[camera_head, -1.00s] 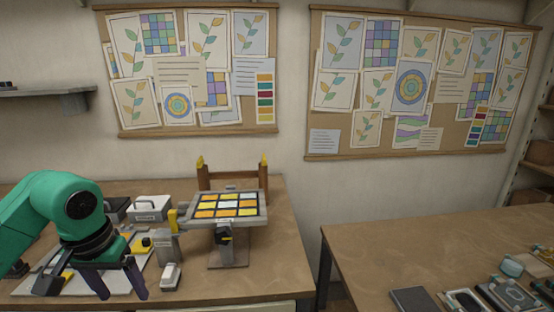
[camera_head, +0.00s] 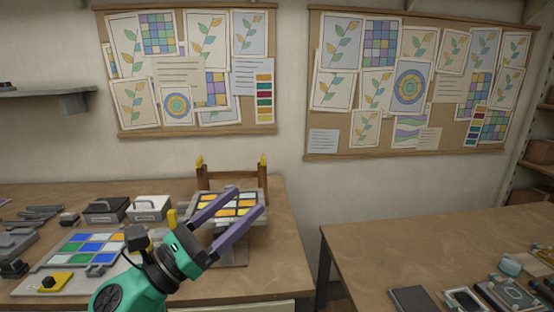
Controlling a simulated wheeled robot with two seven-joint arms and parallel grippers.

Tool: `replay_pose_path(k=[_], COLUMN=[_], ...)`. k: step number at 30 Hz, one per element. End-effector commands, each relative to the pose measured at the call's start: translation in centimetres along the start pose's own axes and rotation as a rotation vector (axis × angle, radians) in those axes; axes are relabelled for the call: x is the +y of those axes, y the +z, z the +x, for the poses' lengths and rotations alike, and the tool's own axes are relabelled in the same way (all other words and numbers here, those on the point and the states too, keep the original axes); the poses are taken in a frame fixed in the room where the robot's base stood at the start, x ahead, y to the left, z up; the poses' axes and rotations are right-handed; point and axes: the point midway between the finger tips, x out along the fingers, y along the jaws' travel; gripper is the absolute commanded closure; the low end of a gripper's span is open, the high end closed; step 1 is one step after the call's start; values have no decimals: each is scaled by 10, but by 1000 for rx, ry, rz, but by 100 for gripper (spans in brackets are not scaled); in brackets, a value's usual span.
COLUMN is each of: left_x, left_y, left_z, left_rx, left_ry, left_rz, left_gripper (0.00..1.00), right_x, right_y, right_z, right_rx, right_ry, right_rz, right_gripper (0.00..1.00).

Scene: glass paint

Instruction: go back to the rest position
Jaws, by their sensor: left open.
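My left gripper (camera_head: 226,218) is open, its two long purple-grey fingers pointing up and right. It shows in front of the glass panel (camera_head: 212,206) of orange, yellow and pale squares, with nothing seen between the fingers. I cannot tell whether it touches the panel. The panel sits on a grey stand with a wooden frame (camera_head: 231,174) behind it. My green left arm comes in from the bottom. My right gripper is not in view.
On the left table are a tray of blue, green and white squares (camera_head: 84,248), a white box (camera_head: 149,208), a dark box (camera_head: 105,209) and a yellow-topped piece (camera_head: 54,282). A gap separates it from the right table (camera_head: 420,250), which holds a dark flat block (camera_head: 413,300).

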Motion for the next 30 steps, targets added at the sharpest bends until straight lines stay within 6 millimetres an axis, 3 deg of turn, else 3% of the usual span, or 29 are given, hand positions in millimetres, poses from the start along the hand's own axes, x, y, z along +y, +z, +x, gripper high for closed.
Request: replay_pose_path(k=[2, 4, 6, 8, 9, 13, 16, 20, 21, 25, 30], left_x=[55, 100, 125, 131, 130, 102, 73, 30, 16, -29, -19], left_y=[-7, -37, -77, -115, -140, -201, -231, -257, -262, -274, -342], left_z=[-28, -70, -116, -157, -183, -252, -291, -330, -341, -372, -390], left_rx=[-123, -238, -346, -437, -498, -670, -782, -915, 926, 900, 886], left_ry=[301, 575, 826, 1032, 1165, 1538, 1780, 2067, -2089, -2030, -2063], left_rz=[-484, -896, -1231, -1473, -1609, -1910, -2041, -2137, 2087, 1800, 1784], left_gripper=[18, 18, 18, 18, 18, 18, 18, 18, 18, 18, 18], right_x=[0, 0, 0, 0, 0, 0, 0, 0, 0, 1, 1], right_y=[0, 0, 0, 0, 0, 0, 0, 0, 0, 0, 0], right_z=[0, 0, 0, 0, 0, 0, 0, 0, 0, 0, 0], right_rx=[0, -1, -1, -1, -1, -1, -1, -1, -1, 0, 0], right_ry=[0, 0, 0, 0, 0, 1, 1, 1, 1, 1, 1], right_rz=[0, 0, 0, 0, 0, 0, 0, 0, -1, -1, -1], right_gripper=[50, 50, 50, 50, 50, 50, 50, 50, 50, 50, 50])
